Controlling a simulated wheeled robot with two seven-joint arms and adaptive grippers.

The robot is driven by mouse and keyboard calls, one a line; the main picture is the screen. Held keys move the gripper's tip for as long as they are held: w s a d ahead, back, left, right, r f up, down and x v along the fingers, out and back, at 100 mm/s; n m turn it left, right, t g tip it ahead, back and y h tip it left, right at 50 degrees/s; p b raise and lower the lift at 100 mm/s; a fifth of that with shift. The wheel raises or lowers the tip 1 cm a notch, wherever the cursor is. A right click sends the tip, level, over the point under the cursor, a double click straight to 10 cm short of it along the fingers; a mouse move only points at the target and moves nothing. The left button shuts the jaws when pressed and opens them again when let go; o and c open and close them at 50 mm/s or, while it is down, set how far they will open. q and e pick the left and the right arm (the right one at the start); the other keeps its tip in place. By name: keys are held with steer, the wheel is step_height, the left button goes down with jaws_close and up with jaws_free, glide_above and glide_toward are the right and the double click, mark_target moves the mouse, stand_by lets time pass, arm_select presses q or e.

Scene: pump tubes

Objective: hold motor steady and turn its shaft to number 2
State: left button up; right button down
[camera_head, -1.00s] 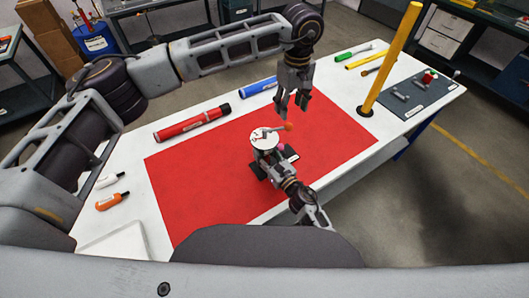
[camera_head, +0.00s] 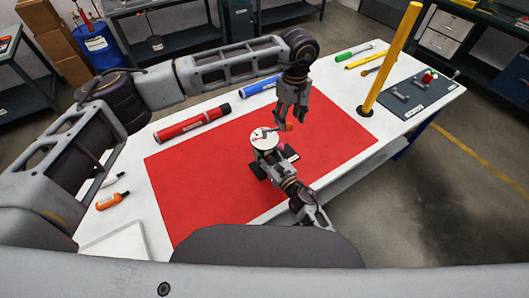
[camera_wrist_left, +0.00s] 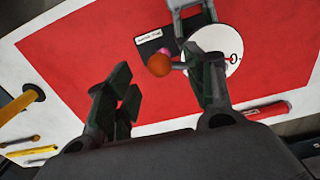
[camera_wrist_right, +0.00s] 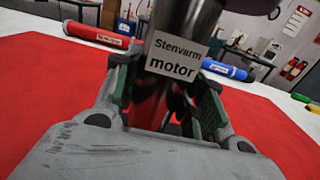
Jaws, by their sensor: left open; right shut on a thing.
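The motor stands upright on the red mat, its white dial (camera_head: 264,137) facing up. A thin lever with an orange knob (camera_head: 287,127) sticks out sideways from its top. In the right wrist view, a label reading "Stenvarm motor" (camera_wrist_right: 176,57) shows on its dark body. My right gripper (camera_head: 274,166) is shut on the motor body from the near side. My left gripper (camera_head: 292,124) is open and pointing down at the knob. In the left wrist view, the knob (camera_wrist_left: 159,65) appears between the left gripper's spread fingers (camera_wrist_left: 166,82).
The red mat (camera_head: 205,185) lies on a white table. A red tube (camera_head: 192,124) and a blue tube (camera_head: 258,88) lie behind. A yellow post (camera_head: 390,60) and a grey tray (camera_head: 436,88) stand at the right. An orange bottle (camera_head: 112,200) lies at the left.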

mark_target(290, 124)
arm_select(q)
steer(key=shift+s+a+f, duration=0.1)
steer(key=shift+f, duration=1.05)
steer(key=shift+s+f, duration=0.1)
steer(key=shift+f, duration=1.05)
steer(key=shift+w+d+f, duration=0.2)
steer(key=shift+f, duration=0.15)
steer(key=shift+r, duration=0.1)
steer(key=shift+c, duration=0.5)
steer(key=shift+s, duration=0.1)
steer(key=c, duration=0.7)
steer(key=shift+d+r, duration=0.1)
steer(key=shift+c, duration=1.8)
steer(key=shift+s+f, duration=0.1)
steer(key=shift+f, duration=0.15)
